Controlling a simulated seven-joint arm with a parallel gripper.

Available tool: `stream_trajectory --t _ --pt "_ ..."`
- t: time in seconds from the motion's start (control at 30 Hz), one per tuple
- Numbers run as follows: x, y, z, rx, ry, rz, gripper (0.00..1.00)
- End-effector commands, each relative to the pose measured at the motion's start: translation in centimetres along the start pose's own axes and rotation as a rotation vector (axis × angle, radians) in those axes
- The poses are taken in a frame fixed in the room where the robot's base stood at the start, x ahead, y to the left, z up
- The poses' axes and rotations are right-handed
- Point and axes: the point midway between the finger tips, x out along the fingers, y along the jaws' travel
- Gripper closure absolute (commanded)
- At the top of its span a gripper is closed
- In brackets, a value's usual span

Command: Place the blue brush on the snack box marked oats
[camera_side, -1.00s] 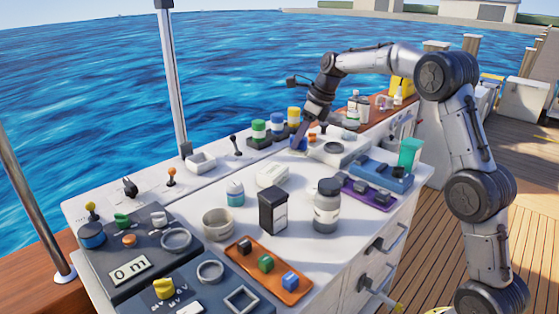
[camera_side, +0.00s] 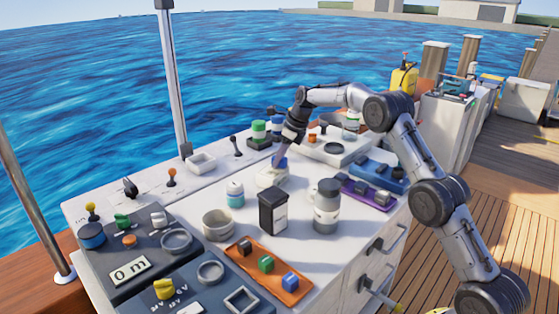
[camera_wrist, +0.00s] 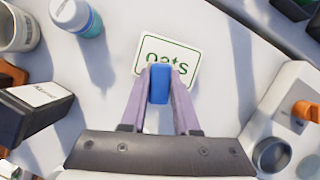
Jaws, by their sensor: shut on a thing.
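My gripper (camera_wrist: 159,85) is shut on the blue brush (camera_wrist: 159,84), which sits between its two fingertips in the wrist view. The snack box marked oats (camera_wrist: 182,42) is white with green letters and lies directly under the brush in that view. In the side view the blue brush (camera_side: 282,162) is at or just above the top of the white oats box (camera_side: 268,178), with my gripper (camera_side: 279,160) above it. Whether brush and box touch cannot be told. The gripper hides part of the box.
A teal-and-white bottle (camera_side: 235,194), a grey cup (camera_side: 218,224), a black box (camera_side: 272,212) and a grey jar (camera_side: 326,206) stand nearby. An orange tray (camera_side: 268,268) holds small blocks. A purple tray (camera_side: 365,192) is to the right.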

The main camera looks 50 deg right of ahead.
Motion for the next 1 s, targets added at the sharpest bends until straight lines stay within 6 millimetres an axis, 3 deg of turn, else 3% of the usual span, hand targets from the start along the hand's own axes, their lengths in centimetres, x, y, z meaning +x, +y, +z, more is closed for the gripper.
stream_trajectory --t 0.43,0.47,0.6,1.0 --pt "0.96 -0.02 -0.41 -0.001 -0.001 -0.001 1.0" --pt "0.96 -0.02 -0.41 -0.001 -0.001 -0.001 0.65" --pt "0.94 -0.02 -0.41 -0.001 -0.001 -0.001 0.41" --pt "0.2 -0.06 -0.23 -0.001 -0.003 -0.003 0.41"
